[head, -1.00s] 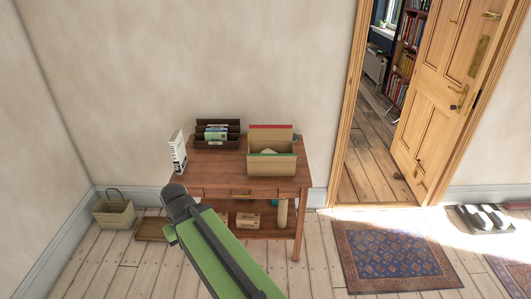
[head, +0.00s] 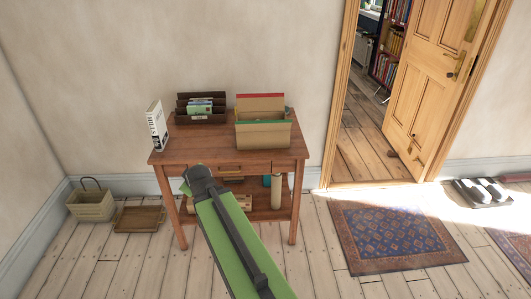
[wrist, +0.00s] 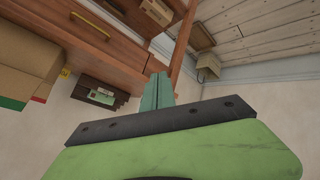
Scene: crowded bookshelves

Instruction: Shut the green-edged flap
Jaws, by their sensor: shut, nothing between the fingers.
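A tan cardboard box (head: 262,137) stands open on the right half of a wooden desk. Its green-edged flap (head: 264,124) is raised at the near side. Its red-edged flap (head: 260,102) stands up at the far side. In the wrist view, which looks upside down, the box (wrist: 22,72) shows at the left edge, with green (wrist: 12,103) and red edges partly cut off. My gripper (wrist: 160,85) has its fingers together and empty, apart from the box. In the head view my arm hides the fingers, in front of the desk.
A dark file sorter (head: 201,108) stands left of the box, and a white book (head: 157,126) stands at the desk's left end. The desk (head: 190,148) has a drawer and a lower shelf. A basket (head: 91,203) and tray (head: 139,219) lie on the floor left. A rug (head: 395,237) lies right.

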